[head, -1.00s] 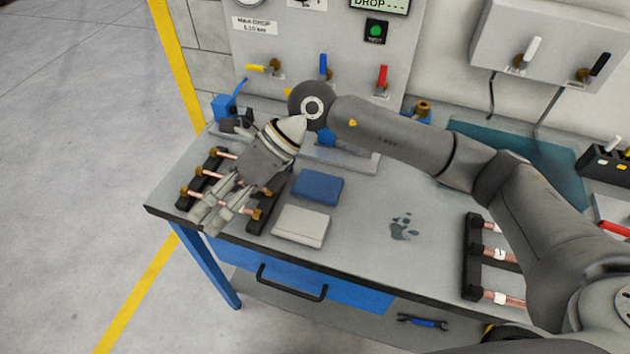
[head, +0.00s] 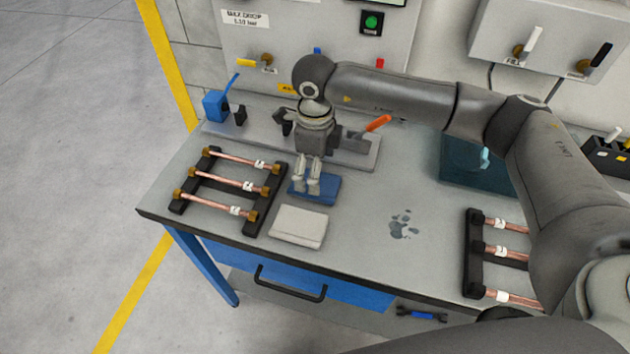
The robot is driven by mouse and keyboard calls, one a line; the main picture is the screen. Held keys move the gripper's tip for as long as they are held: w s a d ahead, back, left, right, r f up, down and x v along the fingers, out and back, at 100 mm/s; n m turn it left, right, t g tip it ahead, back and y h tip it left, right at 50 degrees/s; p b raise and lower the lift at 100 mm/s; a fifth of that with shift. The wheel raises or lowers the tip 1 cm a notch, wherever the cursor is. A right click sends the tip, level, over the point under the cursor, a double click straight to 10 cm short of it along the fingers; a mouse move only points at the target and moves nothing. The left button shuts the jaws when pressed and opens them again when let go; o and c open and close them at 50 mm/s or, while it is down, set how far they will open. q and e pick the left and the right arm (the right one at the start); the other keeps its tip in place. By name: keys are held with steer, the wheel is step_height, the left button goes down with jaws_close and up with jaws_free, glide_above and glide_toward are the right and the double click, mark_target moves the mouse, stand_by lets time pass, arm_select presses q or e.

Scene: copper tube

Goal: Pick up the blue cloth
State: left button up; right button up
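The blue cloth (head: 327,190) lies folded on the workbench, behind the folded white cloth (head: 298,227). My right gripper (head: 307,190), on the arm from the right, points down at the left part of the blue cloth. Its fingers show a narrow gap between them and hide part of the cloth. I cannot tell whether the fingertips touch it. The cloth looks flat on the bench. My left gripper is not in view.
A black rack (head: 261,212) with copper tubes stands left of the cloths, and another (head: 473,257) is at the right. A grey fixture with an orange handle (head: 377,123) is just behind the gripper. A dark wet-looking mark (head: 403,224) is on clear bench at right.

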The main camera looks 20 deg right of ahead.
step_height(320, 180, down, 4)
steer(key=shift+w+r+p, duration=0.1)
steer(key=shift+r+p, duration=0.15)
steer(key=shift+p, duration=0.65)
steer(key=shift+f, duration=0.65)
steer(key=c, duration=1)
steer(key=shift+c, duration=0.2)
steer(key=shift+r, duration=0.15)
steer(key=shift+w+r, duration=0.1)
steer(key=shift+r, duration=0.35)
steer(key=s+a+r+b, duration=0.1)
steer(key=s+r+b, duration=0.5)
steer(key=s+r, duration=0.6)
steer(key=shift+s+a, duration=0.15)
steer(key=shift+s, duration=0.9)
